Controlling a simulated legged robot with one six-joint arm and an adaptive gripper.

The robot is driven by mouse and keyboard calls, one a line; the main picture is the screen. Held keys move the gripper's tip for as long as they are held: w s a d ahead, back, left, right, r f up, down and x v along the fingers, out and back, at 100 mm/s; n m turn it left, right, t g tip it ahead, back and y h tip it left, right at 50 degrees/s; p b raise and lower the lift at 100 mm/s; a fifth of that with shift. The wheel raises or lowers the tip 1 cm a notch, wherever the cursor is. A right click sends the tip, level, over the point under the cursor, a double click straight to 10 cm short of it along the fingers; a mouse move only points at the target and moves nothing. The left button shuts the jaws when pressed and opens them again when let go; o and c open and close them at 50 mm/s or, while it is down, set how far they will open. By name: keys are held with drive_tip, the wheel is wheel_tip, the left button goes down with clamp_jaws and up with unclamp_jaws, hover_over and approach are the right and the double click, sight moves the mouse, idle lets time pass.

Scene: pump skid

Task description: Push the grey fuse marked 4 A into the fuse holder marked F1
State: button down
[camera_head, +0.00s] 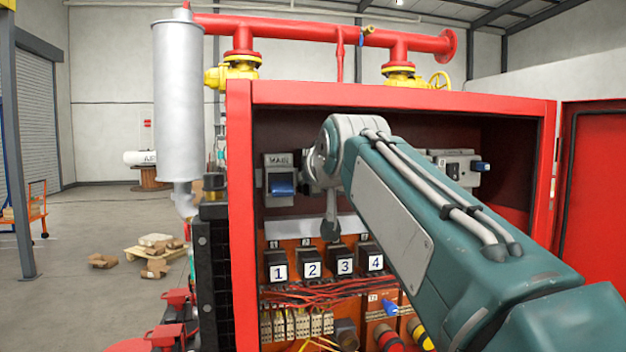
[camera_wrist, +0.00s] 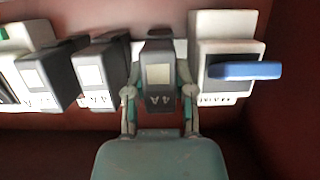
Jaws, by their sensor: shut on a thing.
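In the wrist view, my gripper (camera_wrist: 158,80) has one finger on each side of a dark grey fuse (camera_wrist: 158,74) and is shut on it. The label on this fuse reads 4 A, upside down in the picture. The fuse is in line with the row on the panel, just left of the white MAIN switch (camera_wrist: 218,82). The holder behind it is mostly hidden, no F1 mark is readable, and I cannot tell how deep the fuse sits. In the head view my arm hides the gripper and the fuse.
Another grey fuse (camera_wrist: 101,72) with a 4 A label stands close on the left, with a further grey block (camera_wrist: 48,76) beyond it. The MAIN switch's blue lever (camera_wrist: 245,70) sticks out on the right. Red cabinet walls (camera_head: 238,200) surround the panel; numbered black blocks (camera_head: 311,268) sit below.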

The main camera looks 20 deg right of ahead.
drive_tip(key=shift+w, duration=0.15)
drive_tip(key=shift+c, duration=1.9)
unclamp_jaws()
drive_tip(key=shift+d, duration=0.1)
drive_tip(key=v, duration=1.2)
drive_tip(key=s+f+g, duration=0.3)
drive_tip(key=s+f, duration=0.2)
drive_tip(key=f, duration=0.8)
drive_tip(key=s+f+g, duration=0.3)
drive_tip(key=s+f, duration=0.3)
drive_tip(key=f, duration=0.8)
drive_tip(key=s+f+g, duration=0.3)
drive_tip(key=s+f, duration=0.3)
drive_tip(key=f, duration=0.8)
drive_tip(key=shift+s+a, duration=0.2)
drive_tip(key=shift+s, duration=0.05)
